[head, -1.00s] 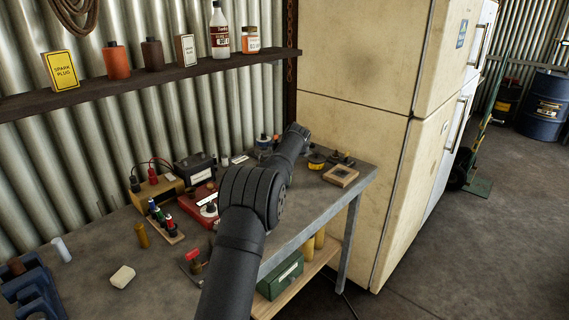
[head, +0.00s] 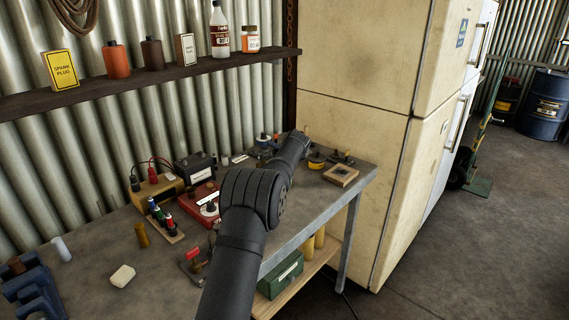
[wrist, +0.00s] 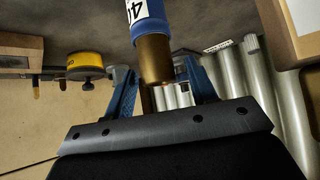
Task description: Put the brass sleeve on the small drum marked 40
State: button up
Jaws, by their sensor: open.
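In the wrist view, where the scene appears upside down, the brass sleeve (wrist: 154,62) stands end-on to a blue drum (wrist: 150,10) with a white label, of which a "4" and part of another figure show. They meet in the picture; how the sleeve is seated cannot be made out. My gripper (wrist: 162,85) is open, with a blue finger on either side of the sleeve. A gap shows on the right finger's side; the left finger is close to the sleeve. In the head view my arm hides the drum, and only a small brass-coloured bit shows past its end.
A yellow-and-black round item (head: 316,160) and a wooden frame (head: 341,175) sit nearby on the bench (head: 95,240). The cream fridge (head: 350,150) stands beyond its right end. A brass-coloured cylinder (head: 141,235) and a pale block (head: 122,276) stand at the left.

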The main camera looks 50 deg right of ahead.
jog(key=v, duration=1.2)
jog(key=x, duration=1.2)
jog(key=shift+r, duration=0.1)
jog(key=shift+s, duration=0.1)
